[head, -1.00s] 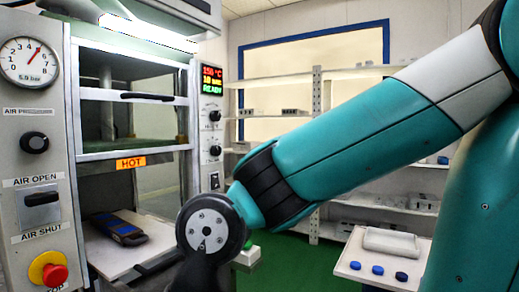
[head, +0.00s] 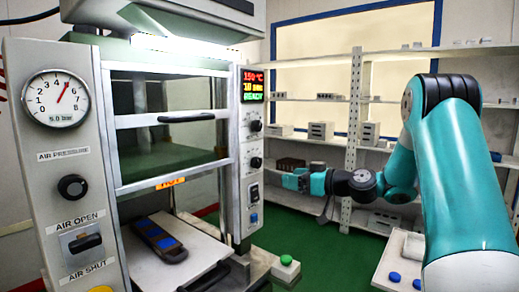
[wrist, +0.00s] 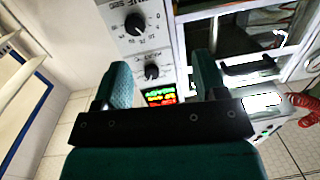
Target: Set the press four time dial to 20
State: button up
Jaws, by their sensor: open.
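The press (head: 240,210) stands at left, with two black dials on its right post, an upper one (head: 256,126) and a lower one (head: 256,163). Its display (head: 253,86) reads 150 °C, 10 sec and a green line. In the wrist view, the dial with SEC lettering (wrist: 135,24) is at the top, farther from the display (wrist: 160,97) than the other dial (wrist: 152,72). Its pointer setting is too small to read. My gripper (head: 290,182) is right of the post, apart from the dials. It is open and empty in the wrist view (wrist: 162,75).
A black switch (head: 254,192) and a blue button (head: 254,217) sit below the dials. A green button box (head: 286,261) stands low beside the press. A mould (head: 160,239) lies on the press's plate. Shelves (head: 356,100) stand behind; green floor is clear between.

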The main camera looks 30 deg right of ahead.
jog(key=d+t, duration=0.1)
jog(key=d, duration=0.2)
jog(key=h+p, duration=0.1)
jog(key=p, duration=0.9)
send_near(259, 163)
jog(key=shift+m, duration=0.3)
jog(key=x, duration=0.8)
jog(key=shift+w+a+r, duration=0.1)
jog(key=shift+w+a, duration=0.05)
jog(key=shift+w, duration=0.25)
jog(key=shift+w+a, duration=0.2)
jog(key=shift+w, duration=0.35)
jog(key=c, duration=0.9)
